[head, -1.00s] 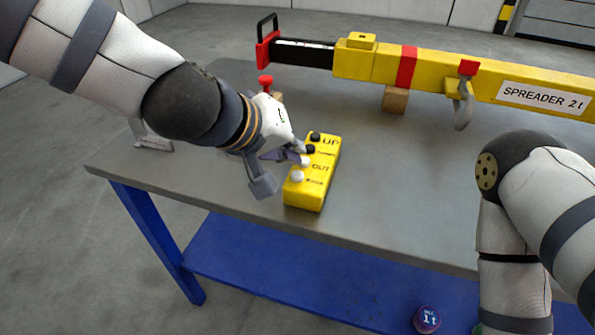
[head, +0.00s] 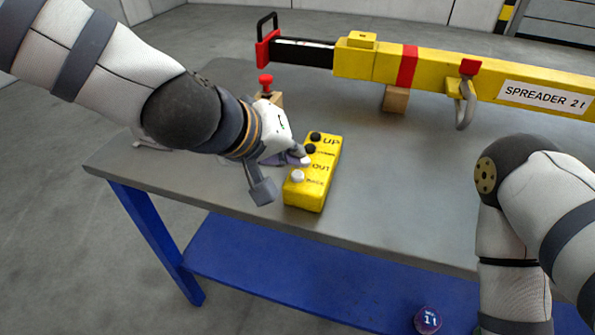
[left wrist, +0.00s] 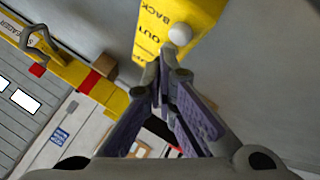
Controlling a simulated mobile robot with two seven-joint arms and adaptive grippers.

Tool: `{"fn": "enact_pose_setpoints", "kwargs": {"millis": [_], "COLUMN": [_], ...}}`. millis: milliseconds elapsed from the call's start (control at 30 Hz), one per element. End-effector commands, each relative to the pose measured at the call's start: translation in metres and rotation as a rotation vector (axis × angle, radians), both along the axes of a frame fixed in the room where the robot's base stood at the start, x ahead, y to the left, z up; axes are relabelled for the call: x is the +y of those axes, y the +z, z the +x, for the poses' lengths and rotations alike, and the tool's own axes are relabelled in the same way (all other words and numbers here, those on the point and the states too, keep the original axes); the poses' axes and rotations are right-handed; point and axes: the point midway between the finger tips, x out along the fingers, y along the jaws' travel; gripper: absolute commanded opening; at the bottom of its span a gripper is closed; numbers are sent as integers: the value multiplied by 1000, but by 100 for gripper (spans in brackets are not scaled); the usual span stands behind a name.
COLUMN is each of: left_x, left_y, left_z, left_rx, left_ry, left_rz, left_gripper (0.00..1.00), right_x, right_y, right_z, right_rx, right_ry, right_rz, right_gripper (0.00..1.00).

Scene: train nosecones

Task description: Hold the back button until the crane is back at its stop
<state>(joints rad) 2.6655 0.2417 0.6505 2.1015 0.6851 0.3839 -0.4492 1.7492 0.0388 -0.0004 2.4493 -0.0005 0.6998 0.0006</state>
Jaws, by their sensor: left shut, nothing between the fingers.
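A yellow control box (head: 318,188) lies on the table, with black buttons by UP and DOWN and white ones by OUT and BACK. The white back button (head: 298,176) is uncovered, and it also shows in the left wrist view (left wrist: 180,35). My left gripper (head: 303,160) is shut and empty, its tips at the OUT button. In the left wrist view the tips (left wrist: 163,72) are beside the back button and hide the OUT button. I cannot tell whether they touch or press it. I cannot make out the crane or its stop. My right gripper is out of view.
A yellow spreader beam (head: 430,68) with a grey hook (head: 464,110) rests on a wooden block (head: 395,99) at the back. The grey table (head: 400,190) is clear right of the box. A dark 1 t weight (head: 428,320) sits below.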

Motion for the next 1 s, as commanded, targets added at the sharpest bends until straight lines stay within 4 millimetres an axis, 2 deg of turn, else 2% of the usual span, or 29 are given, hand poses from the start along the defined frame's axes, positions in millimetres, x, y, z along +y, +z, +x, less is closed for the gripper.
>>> {"fn": "enact_pose_setpoints", "kwargs": {"millis": [533, 1000], "left_x": [0, 0], "left_y": [0, -9], "left_z": [0, 0], "left_rx": [0, 0], "left_ry": [0, 0], "left_rz": [0, 0], "left_gripper": [0, 0], "right_x": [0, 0], "right_y": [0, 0], "right_z": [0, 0], "right_rx": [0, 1], "right_ry": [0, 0], "right_rz": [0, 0], "right_gripper": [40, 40]}}
